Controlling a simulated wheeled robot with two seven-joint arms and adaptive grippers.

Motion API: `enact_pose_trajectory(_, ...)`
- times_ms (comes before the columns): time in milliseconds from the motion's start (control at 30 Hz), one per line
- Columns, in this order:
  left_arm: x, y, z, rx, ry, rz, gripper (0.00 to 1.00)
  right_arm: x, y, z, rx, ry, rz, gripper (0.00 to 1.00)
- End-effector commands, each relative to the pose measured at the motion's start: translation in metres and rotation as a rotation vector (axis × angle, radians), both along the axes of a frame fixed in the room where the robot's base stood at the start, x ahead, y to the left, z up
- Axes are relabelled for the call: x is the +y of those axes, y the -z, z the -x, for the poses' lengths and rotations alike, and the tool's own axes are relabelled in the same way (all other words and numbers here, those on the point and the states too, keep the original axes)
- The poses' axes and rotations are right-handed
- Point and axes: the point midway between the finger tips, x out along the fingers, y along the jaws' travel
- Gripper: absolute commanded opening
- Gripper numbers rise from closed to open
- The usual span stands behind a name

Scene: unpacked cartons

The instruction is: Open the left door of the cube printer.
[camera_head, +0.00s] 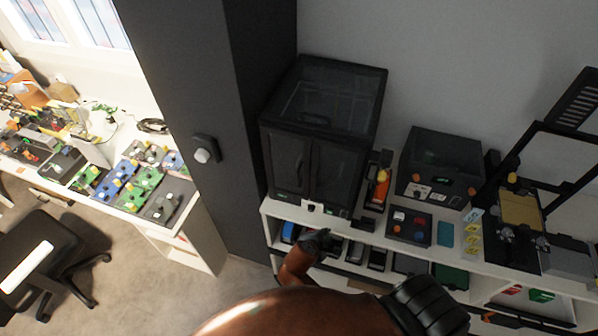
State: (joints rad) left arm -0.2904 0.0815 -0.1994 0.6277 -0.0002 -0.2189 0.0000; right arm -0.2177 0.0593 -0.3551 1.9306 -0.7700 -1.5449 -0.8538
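The cube printer (322,100) is a dark box with a clear top, standing on the white shelf unit. Its left door (286,165) and right door (338,178) face me and look closed. Dark vertical handles flank the seam between them. My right gripper (320,238) is small and dark in this view, just below and in front of the printer's lower edge, apart from the door handles. Its fingers are too small and dark to tell open from shut. My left gripper is not in view.
The shelf top (470,250) holds a dark box (440,165), a button panel (408,226) and a framed machine (520,215) to the right. A dark column (205,100) stands left of the printer. A cluttered desk (195,212) and black chair (50,255) are farther left.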

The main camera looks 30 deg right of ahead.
Motion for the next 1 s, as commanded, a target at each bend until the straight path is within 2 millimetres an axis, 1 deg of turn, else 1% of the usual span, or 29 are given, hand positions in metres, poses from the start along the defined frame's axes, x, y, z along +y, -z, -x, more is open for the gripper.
enact_pose_trajectory(33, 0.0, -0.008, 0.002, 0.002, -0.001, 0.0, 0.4, 0.003, -0.026, -0.008, 0.015, -0.036, 0.062, 0.14)
enact_pose_trajectory(100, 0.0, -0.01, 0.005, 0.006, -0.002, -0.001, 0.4, 0.006, -0.051, -0.018, 0.053, -0.089, 0.164, 0.14)
enact_pose_trajectory(167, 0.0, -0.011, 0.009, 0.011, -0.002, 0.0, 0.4, 0.011, -0.071, -0.028, 0.09, -0.138, 0.258, 0.14)
enact_pose_trajectory(200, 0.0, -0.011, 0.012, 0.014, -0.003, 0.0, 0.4, 0.016, -0.084, -0.035, 0.117, -0.172, 0.326, 0.14)
enact_pose_trajectory(267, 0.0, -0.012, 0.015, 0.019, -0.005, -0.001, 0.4, 0.024, -0.103, -0.046, 0.161, -0.22, 0.431, 0.14)
enact_pose_trajectory(367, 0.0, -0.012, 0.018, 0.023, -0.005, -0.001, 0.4, 0.043, -0.136, -0.066, 0.24, -0.299, 0.619, 0.14)
enact_pose_trajectory(400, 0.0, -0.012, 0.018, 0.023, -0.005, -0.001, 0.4, 0.052, -0.149, -0.074, 0.272, -0.326, 0.697, 0.14)
enact_pose_trajectory(500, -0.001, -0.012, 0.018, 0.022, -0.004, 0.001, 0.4, 0.076, -0.181, -0.09, 0.349, -0.375, 0.879, 0.14)
enact_pose_trajectory(533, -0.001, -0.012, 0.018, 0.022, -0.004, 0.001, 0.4, 0.082, -0.189, -0.093, 0.37, -0.384, 0.925, 0.14)
enact_pose_trajectory(633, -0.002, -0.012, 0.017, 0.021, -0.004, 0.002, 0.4, 0.097, -0.207, -0.1, 0.418, -0.401, 1.031, 0.14)
enact_pose_trajectory(733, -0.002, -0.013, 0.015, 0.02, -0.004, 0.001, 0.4, 0.099, -0.214, -0.104, 0.439, -0.405, 1.073, 0.14)
enact_pose_trajectory(867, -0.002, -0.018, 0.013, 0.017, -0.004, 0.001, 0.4, 0.085, -0.216, -0.112, 0.441, -0.407, 1.079, 0.14)
enact_pose_trajectory(1000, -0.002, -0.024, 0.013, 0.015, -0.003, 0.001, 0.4, 0.064, -0.216, -0.124, 0.44, -0.405, 1.077, 0.14)
